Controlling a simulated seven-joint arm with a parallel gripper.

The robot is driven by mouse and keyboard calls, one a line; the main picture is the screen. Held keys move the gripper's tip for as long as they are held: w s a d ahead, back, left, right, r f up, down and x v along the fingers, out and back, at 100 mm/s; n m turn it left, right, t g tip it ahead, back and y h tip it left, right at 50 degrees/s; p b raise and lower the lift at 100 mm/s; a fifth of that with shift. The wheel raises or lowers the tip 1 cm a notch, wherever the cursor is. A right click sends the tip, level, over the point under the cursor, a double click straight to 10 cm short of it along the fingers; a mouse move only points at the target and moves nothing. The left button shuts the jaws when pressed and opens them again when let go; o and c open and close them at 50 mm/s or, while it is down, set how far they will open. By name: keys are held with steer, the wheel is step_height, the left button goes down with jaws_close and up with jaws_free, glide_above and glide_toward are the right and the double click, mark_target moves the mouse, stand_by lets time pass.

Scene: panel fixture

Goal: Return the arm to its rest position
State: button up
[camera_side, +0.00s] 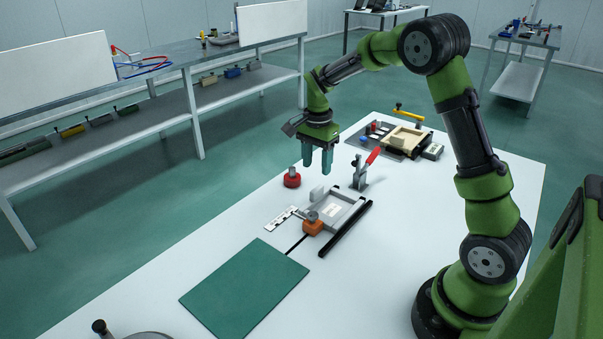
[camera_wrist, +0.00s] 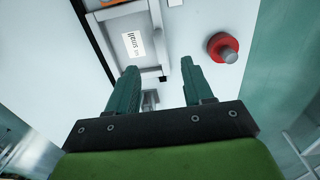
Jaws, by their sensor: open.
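My gripper (camera_side: 318,161) hangs above the white table (camera_side: 150,285), fingers pointing down and apart, with nothing between them. In the wrist view my gripper (camera_wrist: 158,78) also shows two separate green fingers with a clear gap. The grey panel fixture (camera_side: 345,207) lies below it on the table. In the wrist view a fixture part (camera_wrist: 135,45) with a white label reading "small" is at the top.
A red knob-like piece (camera_side: 292,179) stands near the table's far edge. A tray (camera_side: 405,140) with small parts sits at the back.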

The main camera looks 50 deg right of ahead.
step_height(320, 180, up, 8)
steer(key=s+a+r+n+t+y, duration=0.1)
steer(key=s+a+r+n+t, duration=0.1)
steer(key=s+a+n, duration=0.5)
steer(key=s+a+r+n+t+y, duration=0.1)
steer(key=s+a+r+n+t, duration=0.2)
steer(key=s, duration=0.9)
steer(key=a+n+t, duration=0.2)
steer(key=a+n, duration=0.2)
steer(key=a, duration=0.2)
steer(key=shift+r, duration=0.25)
stand_by(1.5)
